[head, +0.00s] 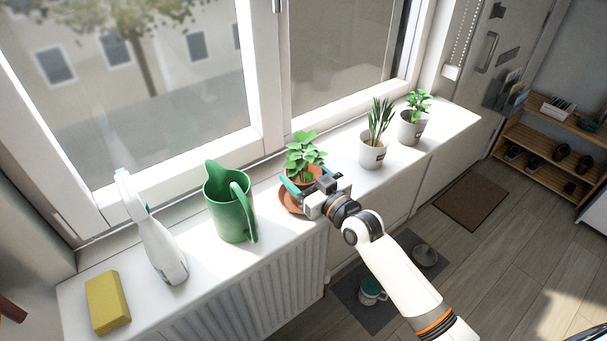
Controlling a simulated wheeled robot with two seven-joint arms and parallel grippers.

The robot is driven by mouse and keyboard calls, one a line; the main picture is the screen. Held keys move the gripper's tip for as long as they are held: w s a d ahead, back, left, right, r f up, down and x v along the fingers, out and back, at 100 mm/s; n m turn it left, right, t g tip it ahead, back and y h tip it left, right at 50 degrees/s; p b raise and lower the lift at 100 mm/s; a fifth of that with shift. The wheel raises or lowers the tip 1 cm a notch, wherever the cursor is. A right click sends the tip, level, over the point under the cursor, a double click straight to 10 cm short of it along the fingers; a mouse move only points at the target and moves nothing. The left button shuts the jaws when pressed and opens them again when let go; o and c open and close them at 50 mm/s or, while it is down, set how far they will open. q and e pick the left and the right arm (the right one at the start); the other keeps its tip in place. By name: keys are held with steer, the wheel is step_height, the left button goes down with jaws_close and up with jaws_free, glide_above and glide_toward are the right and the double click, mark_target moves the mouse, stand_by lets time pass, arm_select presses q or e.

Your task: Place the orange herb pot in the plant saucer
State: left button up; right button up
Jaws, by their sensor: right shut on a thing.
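The orange herb pot (302,177) with a leafy green plant (305,150) is at the middle of the windowsill. My right gripper (299,188) is shut on the pot, with its fingers around the pot's sides. The terracotta plant saucer (287,204) shows under and to the left of the pot. The gripper hides part of the pot and saucer, so I cannot tell whether the pot touches the saucer's bottom. The pot looks about upright. My left gripper is not in view.
On the sill (275,235), a green watering can (226,205), a white spray bottle (157,240) and a yellow sponge (107,302) stand to the left. Two pale potted plants (372,153) (411,128) stand to the right. The window (270,80) is behind.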

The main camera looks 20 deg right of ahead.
steer(key=shift+r, duration=0.15)
steer(key=o, duration=1.3)
steer(key=shift+f, duration=0.2)
steer(key=shift+c, duration=0.2)
steer(key=shift+r, duration=0.15)
steer(key=shift+s, duration=0.3)
steer(key=b+v, duration=0.1)
steer(key=v, duration=1)
steer(key=shift+s+b, duration=0.25)
steer(key=shift+b, duration=0.05)
steer(key=shift+d, duration=0.1)
